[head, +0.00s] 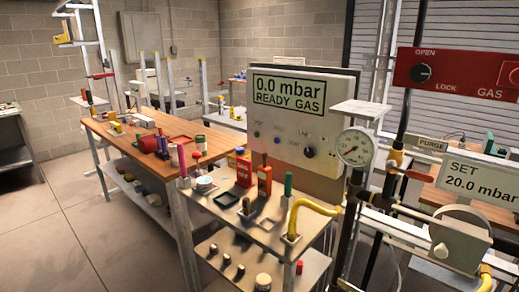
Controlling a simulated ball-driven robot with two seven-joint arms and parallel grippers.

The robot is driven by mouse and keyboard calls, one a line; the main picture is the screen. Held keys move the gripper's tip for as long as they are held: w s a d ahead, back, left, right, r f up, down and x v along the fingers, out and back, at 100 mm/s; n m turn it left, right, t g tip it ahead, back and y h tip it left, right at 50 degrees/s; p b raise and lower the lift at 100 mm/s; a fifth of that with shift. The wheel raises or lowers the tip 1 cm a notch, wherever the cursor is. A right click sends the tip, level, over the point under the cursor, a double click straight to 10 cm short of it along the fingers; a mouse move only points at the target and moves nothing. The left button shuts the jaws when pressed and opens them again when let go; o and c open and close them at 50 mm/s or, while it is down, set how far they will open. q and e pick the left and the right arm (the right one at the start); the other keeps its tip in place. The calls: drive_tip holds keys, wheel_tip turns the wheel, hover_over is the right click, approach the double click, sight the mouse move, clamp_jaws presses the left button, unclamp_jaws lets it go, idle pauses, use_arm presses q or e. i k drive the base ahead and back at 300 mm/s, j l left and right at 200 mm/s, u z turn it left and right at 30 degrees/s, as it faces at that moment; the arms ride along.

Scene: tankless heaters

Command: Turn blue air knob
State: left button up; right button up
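No knob that I can clearly identify as a blue air knob shows in the head view. A pale control panel (290,112) stands right of centre, and its display reads "0.0 mbar READY GAS". A black knob (309,152) is at the panel's lower right. Another dark knob (422,73) is on the red OPEN/LOCK GAS panel (458,74). Neither of my grippers is in view.
A dial gauge (355,147) on a dark pipe stands right of the panel. A grey cart (262,226) with tools and a yellow hose (312,210) is in front. A wooden workbench (112,146) stands left. The floor (65,225) at lower left is clear.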

sight(239, 150)
drive_tip(key=i+j+z, duration=0.1)
drive_tip(key=z, duration=0.3)
drive_tip(key=j+z, duration=0.1)
drive_tip(key=z, duration=0.25)
drive_tip(key=i+j+z, duration=0.1)
drive_tip(key=z, duration=0.3)
drive_tip(key=j+z, duration=0.2)
drive_tip(key=z, duration=0.15)
